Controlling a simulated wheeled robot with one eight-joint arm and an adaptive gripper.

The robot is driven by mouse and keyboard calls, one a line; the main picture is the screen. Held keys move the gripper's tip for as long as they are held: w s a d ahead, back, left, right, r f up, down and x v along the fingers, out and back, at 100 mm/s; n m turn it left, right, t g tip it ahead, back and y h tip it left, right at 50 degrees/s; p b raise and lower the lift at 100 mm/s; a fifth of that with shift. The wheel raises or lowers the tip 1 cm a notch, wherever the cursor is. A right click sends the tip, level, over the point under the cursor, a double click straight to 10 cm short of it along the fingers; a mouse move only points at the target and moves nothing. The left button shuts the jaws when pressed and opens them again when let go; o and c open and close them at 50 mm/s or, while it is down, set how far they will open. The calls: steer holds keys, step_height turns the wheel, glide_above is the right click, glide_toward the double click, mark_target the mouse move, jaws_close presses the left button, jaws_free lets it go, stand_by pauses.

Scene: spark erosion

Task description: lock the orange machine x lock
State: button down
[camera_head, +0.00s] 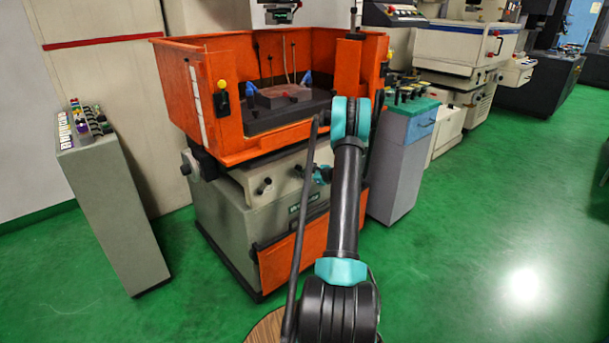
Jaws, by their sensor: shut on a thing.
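The orange machine (222,118) stands in the centre, with an orange tray enclosure on a grey-green base. My gripper (312,174) shows only in small part, as dark and teal pieces at the front of the base, below the orange tray. It is shut on a small dark part there, which looks like the x lock. The thin dark bar and my arm cover much of this spot, so the lock's shape and turn position are hidden.
A grey control pedestal (115,215) stands at the left. A grey cabinet with a teal top (400,165) stands close to the right of the machine. Other machines (462,58) line the back right. The green floor (500,230) at the right is clear.

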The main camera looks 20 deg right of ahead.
steer(key=n, duration=0.1)
steer(key=n+h, duration=0.2)
steer(key=shift+w+d+r+t, duration=0.1)
steer(key=shift+d+r+t, duration=0.25)
steer(key=shift+t, duration=0.05)
steer(key=c, duration=1.9)
jaws_free()
steer(key=v, duration=1.2)
